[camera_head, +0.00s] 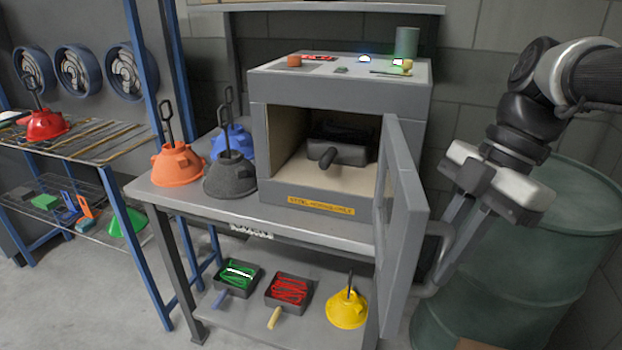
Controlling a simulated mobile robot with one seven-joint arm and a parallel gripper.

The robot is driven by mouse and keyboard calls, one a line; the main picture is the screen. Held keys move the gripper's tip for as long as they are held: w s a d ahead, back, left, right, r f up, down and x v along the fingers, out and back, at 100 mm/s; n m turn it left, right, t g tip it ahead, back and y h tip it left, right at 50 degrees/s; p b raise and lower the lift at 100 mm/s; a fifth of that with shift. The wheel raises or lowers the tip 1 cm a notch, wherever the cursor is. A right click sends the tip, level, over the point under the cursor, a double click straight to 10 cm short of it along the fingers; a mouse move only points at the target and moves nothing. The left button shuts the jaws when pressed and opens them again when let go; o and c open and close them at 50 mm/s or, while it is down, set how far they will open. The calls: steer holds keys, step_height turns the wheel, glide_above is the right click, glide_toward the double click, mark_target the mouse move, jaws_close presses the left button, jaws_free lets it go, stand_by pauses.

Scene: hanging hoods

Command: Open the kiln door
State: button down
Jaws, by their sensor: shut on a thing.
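The grey kiln (340,115) stands on a metal table. Its door (402,215) is hinged at the right and stands swung wide open toward me, so the front opening is clear. Inside the kiln is a dark tray (345,146) with a handle pointing out to the front. The door's grey handle (442,231) is on the door's outer, right side. My gripper (440,268) comes down from the upper right and is shut on the handle; the exact contact is partly hidden.
A green drum (520,255) stands close behind my gripper at the right. Orange, black and blue hoods (179,163) stand on the table left of the kiln. The lower shelf holds two trays (288,290) and a yellow hood (347,311). A blue-post rack (117,190) is at the left.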

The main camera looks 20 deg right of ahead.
steer(key=c, duration=1.7)
jaws_free()
steer(key=p+v, duration=0.5)
steer(key=v, duration=1.2)
steer(key=shift+w+d+r+p, duration=0.1)
steer(key=shift+r+p, duration=0.05)
steer(key=shift+p, duration=0.2)
